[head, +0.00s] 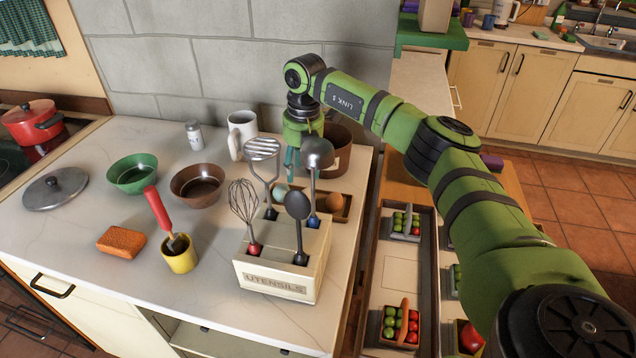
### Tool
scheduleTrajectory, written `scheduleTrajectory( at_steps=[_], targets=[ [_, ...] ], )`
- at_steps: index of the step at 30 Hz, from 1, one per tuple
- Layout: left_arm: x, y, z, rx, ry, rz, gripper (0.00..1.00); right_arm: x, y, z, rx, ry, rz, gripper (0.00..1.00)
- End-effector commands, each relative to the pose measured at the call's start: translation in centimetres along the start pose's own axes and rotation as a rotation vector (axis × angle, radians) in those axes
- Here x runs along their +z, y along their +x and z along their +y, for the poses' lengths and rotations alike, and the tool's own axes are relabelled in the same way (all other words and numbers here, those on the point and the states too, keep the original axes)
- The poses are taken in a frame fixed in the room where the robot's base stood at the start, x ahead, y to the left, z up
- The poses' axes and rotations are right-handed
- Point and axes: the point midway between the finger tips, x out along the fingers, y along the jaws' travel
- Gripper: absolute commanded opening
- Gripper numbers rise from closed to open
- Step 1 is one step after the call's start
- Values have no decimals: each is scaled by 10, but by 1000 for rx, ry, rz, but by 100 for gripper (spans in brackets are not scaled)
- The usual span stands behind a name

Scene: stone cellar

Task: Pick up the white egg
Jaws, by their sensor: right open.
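A wooden egg tray (345,216) lies on the counter behind the utensil box. A pale bluish-green egg (281,191) shows at its left and a brown egg (334,201) at its right. I cannot make out a clearly white egg; the ladle and utensils hide part of the tray. My right gripper (291,172) points down above the tray's left part, close over the pale egg. It is open, with nothing seen in its fingers, which are partly hidden by the masher and ladle. My left gripper is not in view.
A cream utensil box (277,289) with upright tools stands in front of the tray. A brown pot (341,142) and white mug (241,128) stand close behind. Bowls, a sponge (121,241) and a yellow cup (178,258) are left.

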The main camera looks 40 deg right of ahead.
Motion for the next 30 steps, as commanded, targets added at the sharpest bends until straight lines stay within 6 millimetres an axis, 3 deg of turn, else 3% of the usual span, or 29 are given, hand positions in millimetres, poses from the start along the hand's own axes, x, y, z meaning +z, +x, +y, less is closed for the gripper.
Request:
scheduleTrajectory(
  at_steps=[4, 13, 18, 26, 28, 30],
  targets=[
    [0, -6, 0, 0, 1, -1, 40, 0, 16, -13, -70, 0, -15, 53],
    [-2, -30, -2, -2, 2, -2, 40, -2, 52, -18, -68, 0, -12, 53],
    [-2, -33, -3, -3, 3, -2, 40, -1, 74, -19, -63, -1, -14, 53],
    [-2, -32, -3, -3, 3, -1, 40, 0, 79, -19, -62, -1, -15, 53],
    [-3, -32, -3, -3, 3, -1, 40, 0, 78, -19, -62, -1, -15, 34],
    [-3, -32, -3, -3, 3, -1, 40, 0, 78, -19, -61, 0, -15, 25]
  ],
)
